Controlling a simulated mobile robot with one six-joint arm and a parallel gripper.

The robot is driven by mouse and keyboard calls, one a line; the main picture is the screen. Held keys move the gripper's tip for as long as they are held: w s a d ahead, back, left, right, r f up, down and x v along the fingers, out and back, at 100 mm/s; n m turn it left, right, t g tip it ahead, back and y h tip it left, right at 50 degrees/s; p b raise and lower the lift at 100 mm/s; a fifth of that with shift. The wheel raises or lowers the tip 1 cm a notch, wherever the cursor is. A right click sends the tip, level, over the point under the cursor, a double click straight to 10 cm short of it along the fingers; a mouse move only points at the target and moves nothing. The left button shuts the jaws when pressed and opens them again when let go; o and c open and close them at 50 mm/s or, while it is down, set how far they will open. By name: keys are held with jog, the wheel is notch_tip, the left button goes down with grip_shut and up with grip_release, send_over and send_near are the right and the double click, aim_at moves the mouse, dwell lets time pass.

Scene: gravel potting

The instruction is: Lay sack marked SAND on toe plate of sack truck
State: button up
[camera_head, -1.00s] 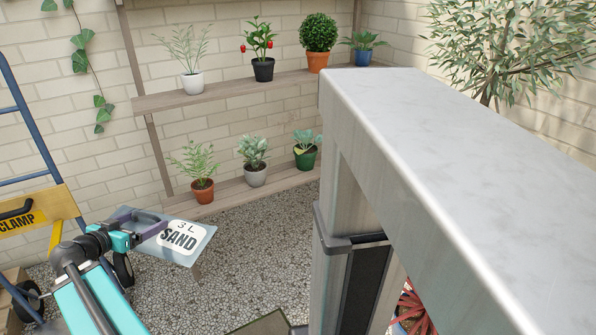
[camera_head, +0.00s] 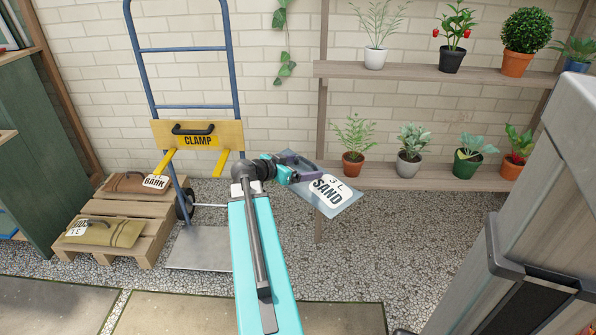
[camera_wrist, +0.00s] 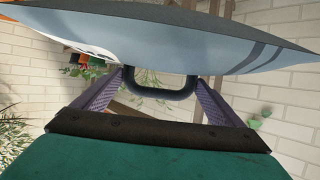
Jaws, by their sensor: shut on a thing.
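The grey-blue sack marked SAND (camera_head: 336,194) hangs in the air right of the sack truck, its 3 L label facing me. My gripper (camera_head: 305,170) is shut on the sack's dark handle. The wrist view shows the handle (camera_wrist: 160,92) between the fingers and the sack's body (camera_wrist: 200,42) across the top. The blue sack truck (camera_head: 140,78) stands against the brick wall with a yellow CLAMP board (camera_head: 160,136) on its frame. Its grey metal toe plate (camera_head: 203,250) lies low on the gravel and looks bare; my arm covers its right part.
A wooden pallet (camera_head: 150,240) left of the toe plate holds a brown sack marked BARK (camera_head: 122,184) and an olive sack (camera_head: 105,232). Potted plants stand on wall shelves (camera_head: 420,178) at right. A grey post structure (camera_head: 530,220) stands at right front. A green cabinet (camera_head: 35,150) is at far left.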

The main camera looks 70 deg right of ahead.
jog(key=s+d+b, duration=0.2)
jog(key=d, duration=0.8)
jog(key=shift+d+f, duration=0.25)
jog(key=shift+d, duration=0.05)
jog(key=shift+f, duration=0.15)
jog(key=shift+f+b, duration=0.65)
jog(key=shift+f, duration=0.95)
jog(key=o, duration=1.7)
jog(key=shift+a+f, duration=0.1)
jog(key=shift+f, duration=0.2)
jog(key=shift+o, duration=0.7)
jog(key=shift+r, duration=0.1)
jog(key=shift+a, duration=0.15)
